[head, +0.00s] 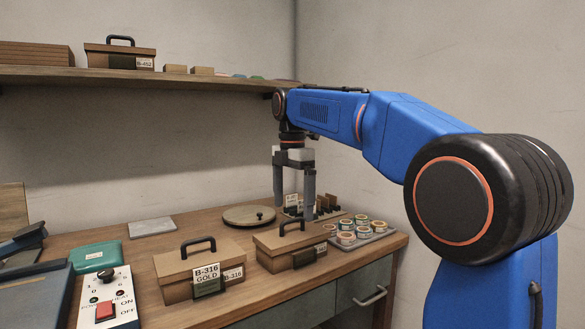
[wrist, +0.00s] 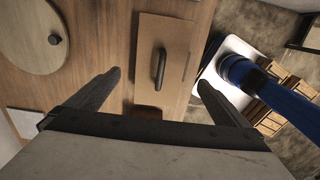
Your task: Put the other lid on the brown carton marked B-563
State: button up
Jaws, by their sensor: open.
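A brown carton (head: 273,257) with a lid and black handle (head: 291,226) stands in the middle of the bench; its small front label is too small to read. Its top with the handle (wrist: 160,68) lies in the middle of the wrist view. My gripper (head: 294,212) is open and empty above this carton, fingers pointing down. In the wrist view the gripper (wrist: 160,78) has a finger on either side of the handle, apart from it. Another lidded brown carton (head: 175,286), marked B-316, stands to the left with a B-316 GOLD card at its front. No B-563 mark is readable.
A round wooden disc (head: 240,216) with a dark knob lies behind the cartons. A switch box (head: 104,300) is front left. Carton B-452 (head: 97,58) is on the shelf (head: 200,77).

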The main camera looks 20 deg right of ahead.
notch_tip(320, 180, up, 10)
jog(key=shift+r, duration=0.25)
dwell(0.4)
jog(key=s+d+f+m+t, duration=0.2)
jog(key=s+f+m, duration=0.8)
jog(key=s+f, duration=0.6)
jog(key=s+d+f+m+t, duration=0.2)
jog(key=s+d+f+m, duration=0.3)
jog(key=s+f+m, duration=0.6)
jog(key=s+f, duration=0.6)
jog(key=f, duration=0.3)
jog(key=shift+s+f+m+t, duration=0.25)
jog(key=shift+f+m+t, duration=0.05)
jog(key=shift+f+t, duration=0.1)
